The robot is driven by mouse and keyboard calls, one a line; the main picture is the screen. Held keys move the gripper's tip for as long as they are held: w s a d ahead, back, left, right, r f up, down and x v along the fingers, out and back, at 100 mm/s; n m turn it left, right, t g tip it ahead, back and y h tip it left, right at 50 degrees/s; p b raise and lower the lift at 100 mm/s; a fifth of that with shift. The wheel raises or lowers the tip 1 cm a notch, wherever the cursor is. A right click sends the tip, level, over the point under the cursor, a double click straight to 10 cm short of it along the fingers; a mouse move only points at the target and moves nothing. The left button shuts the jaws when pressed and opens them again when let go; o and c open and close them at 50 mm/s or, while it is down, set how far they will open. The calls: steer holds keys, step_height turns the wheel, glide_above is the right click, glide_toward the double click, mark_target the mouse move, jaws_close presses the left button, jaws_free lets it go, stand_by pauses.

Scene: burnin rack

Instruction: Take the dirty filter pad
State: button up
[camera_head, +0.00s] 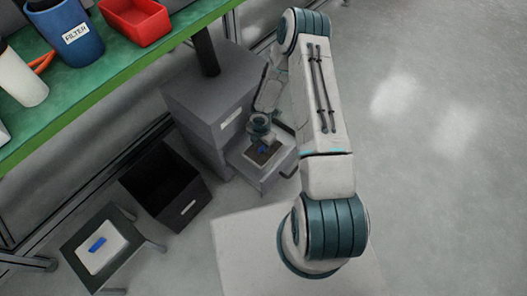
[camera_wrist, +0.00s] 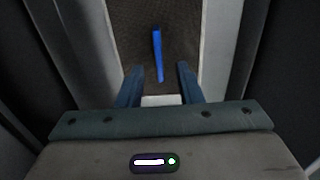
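The dirty filter pad (camera_head: 254,156) is dark brown with a blue grip strip on it. It lies in the pulled-out drawer of a grey cabinet (camera_head: 195,105). In the wrist view the pad (camera_wrist: 182,25) fills the space between pale drawer walls, and its blue strip (camera_wrist: 157,50) runs lengthwise. My gripper (camera_wrist: 160,68) is open, with one blue-grey finger on each side of the strip's near end. Neither finger visibly touches the strip. How high the fingertips are above the pad is hard to tell. In the head view my arm partly hides the drawer.
A black open bin (camera_head: 187,207) stands left of the drawer. A small stand (camera_head: 75,246) holds a white pad (camera_head: 100,257) with a blue strip. The green bench (camera_head: 120,60) carries a blue FILTER container (camera_head: 66,30), a red bin (camera_head: 138,28) and a white cylinder (camera_head: 20,80). Floor at right is clear.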

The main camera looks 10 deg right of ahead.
step_height(320, 180, down, 2)
steer(key=shift+f+b, duration=0.2)
steer(key=shift+b, duration=0.1)
steer(key=shift+r, duration=0.1)
jaws_close()
